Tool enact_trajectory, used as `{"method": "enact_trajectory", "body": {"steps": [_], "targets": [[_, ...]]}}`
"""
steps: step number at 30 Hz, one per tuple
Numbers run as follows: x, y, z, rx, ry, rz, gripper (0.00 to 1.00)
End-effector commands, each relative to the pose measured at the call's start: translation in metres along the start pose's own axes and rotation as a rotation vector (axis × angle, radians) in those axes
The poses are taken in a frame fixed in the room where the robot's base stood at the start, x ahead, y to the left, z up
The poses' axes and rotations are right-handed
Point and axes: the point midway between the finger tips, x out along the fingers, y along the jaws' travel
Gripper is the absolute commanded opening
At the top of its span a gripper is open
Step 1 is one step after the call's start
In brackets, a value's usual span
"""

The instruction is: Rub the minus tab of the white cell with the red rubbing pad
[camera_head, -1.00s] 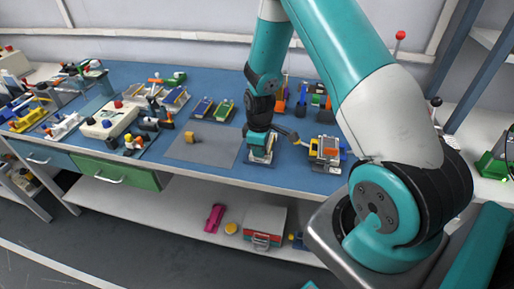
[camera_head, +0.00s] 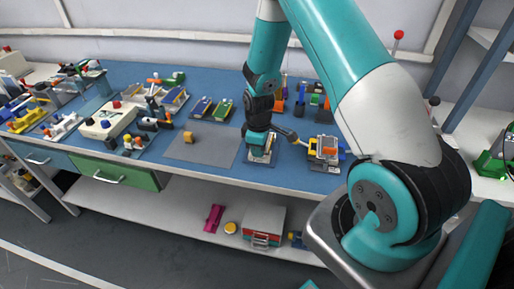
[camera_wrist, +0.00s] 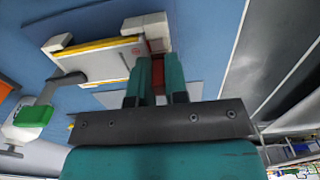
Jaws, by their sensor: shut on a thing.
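The white cell (camera_wrist: 105,62) lies in a fixture with a yellow edge, on the left in the wrist view. Pale clamp blocks (camera_wrist: 145,24) sit at its corners. My gripper (camera_wrist: 157,72) is shut on the red rubbing pad (camera_wrist: 156,46), which shows dark red between the green fingers at the cell's right end. The tab is hidden there, and I cannot tell whether the pad touches it. In the head view my gripper (camera_head: 259,150) is low over the cell's stand (camera_head: 266,158), and the pad is hidden.
A grey mat (camera_head: 200,148) with a small yellow-brown block (camera_head: 189,137) lies to the left. Blue and green cells in trays (camera_head: 222,108) stand behind the mat. The bench's front edge is near.

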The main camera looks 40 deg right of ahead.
Motion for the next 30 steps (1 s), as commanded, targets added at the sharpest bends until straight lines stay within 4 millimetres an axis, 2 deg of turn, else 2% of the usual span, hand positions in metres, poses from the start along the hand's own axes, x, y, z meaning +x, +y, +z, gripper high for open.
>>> {"method": "enact_trajectory", "body": {"steps": [5,24,30], "targets": [[-0.005,-0.001,0.001,0.001,-0.003,-0.002,0.0],[-0.07,0.0,0.0,0.0,-0.001,0.0,0.0],[-0.07,0.0,0.0,0.0,-0.001,-0.001,0.0]]}}
